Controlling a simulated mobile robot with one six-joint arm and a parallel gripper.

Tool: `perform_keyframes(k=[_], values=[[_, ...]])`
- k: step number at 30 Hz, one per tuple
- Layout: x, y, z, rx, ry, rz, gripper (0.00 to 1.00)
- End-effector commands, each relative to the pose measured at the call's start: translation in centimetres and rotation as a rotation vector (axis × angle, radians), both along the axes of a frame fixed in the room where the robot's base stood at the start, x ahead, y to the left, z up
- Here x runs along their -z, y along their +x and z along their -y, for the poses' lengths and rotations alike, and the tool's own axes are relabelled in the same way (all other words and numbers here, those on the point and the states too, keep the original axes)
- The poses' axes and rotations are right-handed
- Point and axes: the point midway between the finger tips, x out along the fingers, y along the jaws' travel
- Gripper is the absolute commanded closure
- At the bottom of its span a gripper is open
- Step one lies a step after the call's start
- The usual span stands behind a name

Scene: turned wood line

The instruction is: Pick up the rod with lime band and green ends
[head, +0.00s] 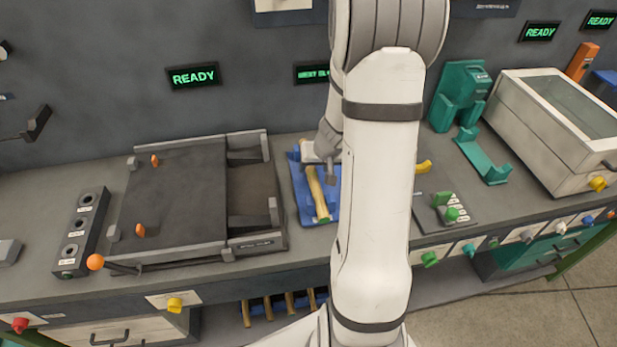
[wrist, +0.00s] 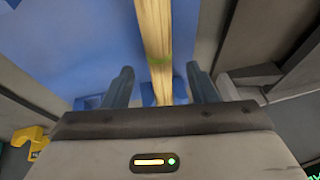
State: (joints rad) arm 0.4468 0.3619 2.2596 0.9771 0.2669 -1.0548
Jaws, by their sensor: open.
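The rod (head: 317,194) is a pale wooden stick lying in a blue tray (head: 302,200) on the bench, left of my arm in the head view. Its near end looks green there. In the wrist view the rod (wrist: 154,40) runs lengthwise between the fingers, with a faint lime band (wrist: 159,62) around it. My gripper (wrist: 158,82) is open, one finger on each side of the rod with a gap to both. In the head view my gripper (head: 331,180) is over the tray, partly behind my arm. The rod's far end is hidden there.
A dark panel fixture (head: 180,195) with orange tabs stands left of the tray. A green fixture (head: 451,213) and a yellow piece (head: 423,167) are right of my arm. More rods (head: 268,308) sit on a rack below the bench.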

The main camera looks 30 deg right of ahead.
Motion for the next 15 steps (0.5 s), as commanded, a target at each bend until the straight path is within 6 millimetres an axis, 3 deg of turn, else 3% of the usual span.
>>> perform_keyframes(k=[6,15], values=[[2.5,1.2,-0.1,-0.001,0.0,-0.001,0.47],[2.5,1.3,-0.1,0.001,0.0,0.0,0.49]])
